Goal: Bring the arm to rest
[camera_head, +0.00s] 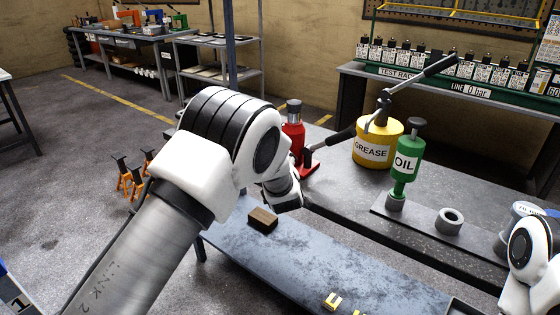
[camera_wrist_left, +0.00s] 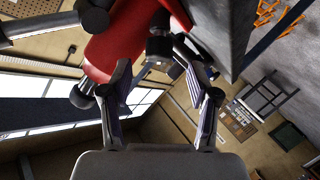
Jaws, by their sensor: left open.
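A red bottle jack (camera_head: 292,128) stands on the dark workbench, partly behind my left arm, with its red base showing to the right of the arm. In the left wrist view a large red body, the jack (camera_wrist_left: 125,38), fills the top centre, close beyond the fingers. My left gripper (camera_wrist_left: 158,85) is open, with nothing seen between its fingers. In the head view my left arm reaches in from the lower left and bends down beside the jack; its fingers are hidden there. Only a white part of my right arm shows at the right edge; its gripper is out of view.
A brown block (camera_head: 263,219) lies on the lower shelf (camera_head: 290,262). Orange stands (camera_head: 130,178) are on the floor at left.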

